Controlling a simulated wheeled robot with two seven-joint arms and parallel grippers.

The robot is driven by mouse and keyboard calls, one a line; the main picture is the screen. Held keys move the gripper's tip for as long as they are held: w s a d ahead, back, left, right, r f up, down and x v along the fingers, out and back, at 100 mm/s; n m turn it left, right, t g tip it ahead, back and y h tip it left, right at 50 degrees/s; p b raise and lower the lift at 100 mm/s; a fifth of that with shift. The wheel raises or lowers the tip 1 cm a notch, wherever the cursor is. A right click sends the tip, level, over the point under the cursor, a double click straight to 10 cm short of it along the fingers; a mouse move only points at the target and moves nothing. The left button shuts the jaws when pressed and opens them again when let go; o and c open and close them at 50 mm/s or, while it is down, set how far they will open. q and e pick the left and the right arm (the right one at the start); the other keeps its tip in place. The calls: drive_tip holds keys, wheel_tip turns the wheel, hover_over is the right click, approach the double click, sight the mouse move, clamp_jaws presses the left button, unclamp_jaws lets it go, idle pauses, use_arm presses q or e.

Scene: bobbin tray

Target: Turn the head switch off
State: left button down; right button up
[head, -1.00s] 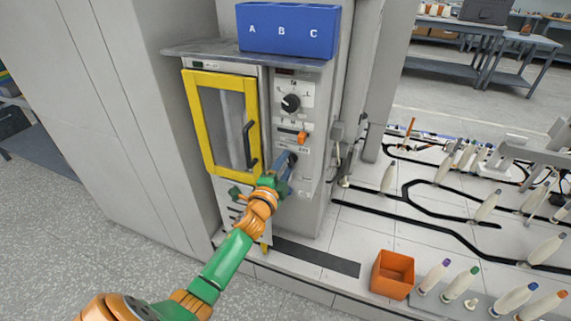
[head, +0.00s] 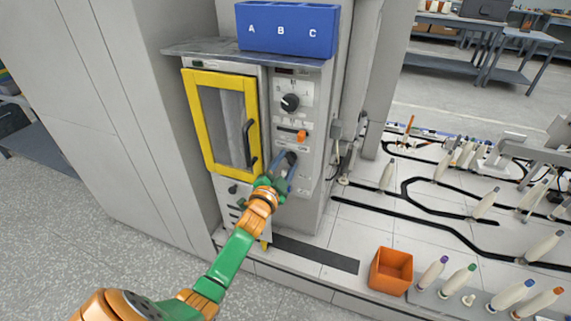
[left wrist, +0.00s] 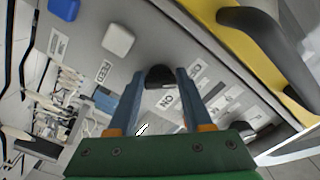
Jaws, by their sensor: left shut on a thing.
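The grey control panel (head: 310,115) stands right of a yellow-framed door. Low on it is a black switch knob (head: 291,157), which I take to be the head switch. My left gripper (head: 285,166) is at this knob, its blue fingers pointing at the panel. In the left wrist view the knob (left wrist: 160,76) sits between the two fingertips (left wrist: 160,84), and the gripper is shut on it. A label with large letters lies beside it. I cannot read the knob's exact setting. My right gripper is not in view.
Above the knob are an orange button (head: 302,136) and a black dial (head: 290,102). The yellow door (head: 222,125) with its black handle (head: 249,143) is close on the left. A blue A-B-C bin (head: 288,30) sits on top. An orange box (head: 391,272) and several bobbins stand right.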

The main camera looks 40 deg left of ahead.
use_arm(q)
drive_tip(key=shift+r, duration=0.1)
drive_tip(key=shift+c, duration=1.6)
unclamp_jaws()
drive_tip(key=v, duration=0.7)
drive_tip(key=shift+p, duration=0.3)
